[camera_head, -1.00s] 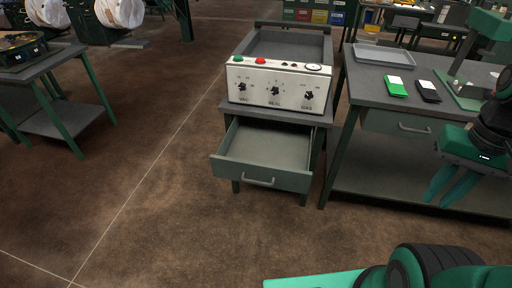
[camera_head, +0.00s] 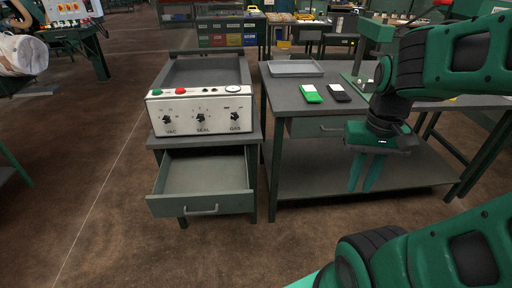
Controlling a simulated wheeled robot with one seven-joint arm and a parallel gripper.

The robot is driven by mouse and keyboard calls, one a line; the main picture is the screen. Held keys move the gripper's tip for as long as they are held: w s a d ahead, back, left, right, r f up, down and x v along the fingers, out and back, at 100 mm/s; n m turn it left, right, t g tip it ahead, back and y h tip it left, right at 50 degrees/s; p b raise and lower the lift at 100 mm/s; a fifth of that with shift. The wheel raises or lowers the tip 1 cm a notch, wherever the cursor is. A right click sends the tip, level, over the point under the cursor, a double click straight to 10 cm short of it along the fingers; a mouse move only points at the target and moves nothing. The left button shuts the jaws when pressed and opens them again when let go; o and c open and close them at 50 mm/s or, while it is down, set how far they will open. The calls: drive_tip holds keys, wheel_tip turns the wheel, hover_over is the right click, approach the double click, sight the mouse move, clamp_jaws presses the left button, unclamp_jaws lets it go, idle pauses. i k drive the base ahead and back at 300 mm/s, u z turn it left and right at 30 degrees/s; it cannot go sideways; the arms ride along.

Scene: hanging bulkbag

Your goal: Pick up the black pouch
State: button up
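The black pouch (camera_head: 339,93), with a white label at its top, lies flat on the grey workbench (camera_head: 286,100) near its front edge. A green pouch (camera_head: 311,94) with a white label lies just left of it. My gripper (camera_head: 362,188) points down in front of the bench, to the right of the black pouch in the picture and lower. Its two teal fingers look apart, with nothing between them. It is clear of both pouches, and neither pouch is hidden.
A grey tray (camera_head: 295,69) lies behind the pouches. A green press-like machine (camera_head: 371,50) stands at the right of the bench. On the left is a sealing machine (camera_head: 203,112) with knobs, above an empty open drawer (camera_head: 202,203). The brown floor (camera_head: 110,225) at left is clear.

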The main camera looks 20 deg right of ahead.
sight(337, 91)
drive_tip(key=z, duration=0.3)
drive_tip(key=i, duration=0.75)
drive_tip(key=z, duration=0.9)
